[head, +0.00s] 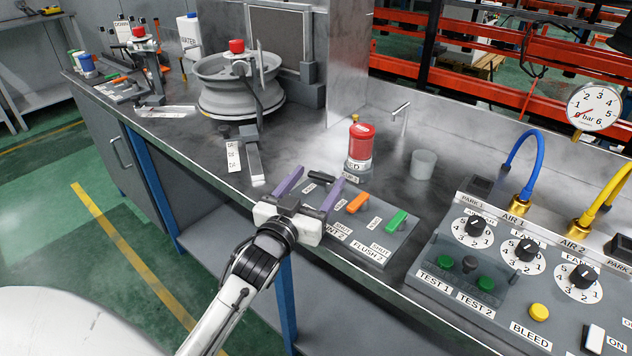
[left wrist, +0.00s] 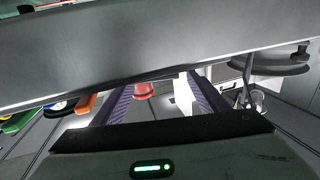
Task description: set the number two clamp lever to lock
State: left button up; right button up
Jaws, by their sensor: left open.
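A grey lever panel (head: 377,243) sits at the bench's front edge. It carries a black lever (head: 321,176), an orange lever (head: 357,203) and a green lever (head: 396,221). The labels by the orange and green ones read SHUT, with a 2 on the front edge; the black lever's front label is hidden behind my gripper. My left gripper (head: 318,177) is open, its purple fingers on either side of the black lever; contact cannot be told. In the left wrist view the open fingers (left wrist: 160,92) show below a large grey surface. My right gripper is not in view.
A wheel (head: 238,87) stands on a spindle behind left. A red-capped container (head: 360,147) and a clear cup (head: 423,164) stand behind the panel. A console (head: 520,265) with knobs and hoses is at right.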

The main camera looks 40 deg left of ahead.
pick_arm(q)
jog(key=c, duration=1)
jog(key=shift+w+a+r+m+h+p, duration=0.1)
jog(key=shift+a+r+m+h+p, duration=0.15)
jog(key=shift+m+h+p, duration=0.55)
jog(key=shift+w+a+f+m+h+p, duration=0.15)
jog(key=shift+m+h+p, duration=0.25)
jog(key=shift+h+p, duration=0.5)
jog(key=shift+w+a+m+h, duration=0.1)
jog(key=shift+m+h, duration=0.3)
jog(key=shift+h, duration=0.4)
jog(key=o, duration=1)
jog(key=shift+f, duration=0.1)
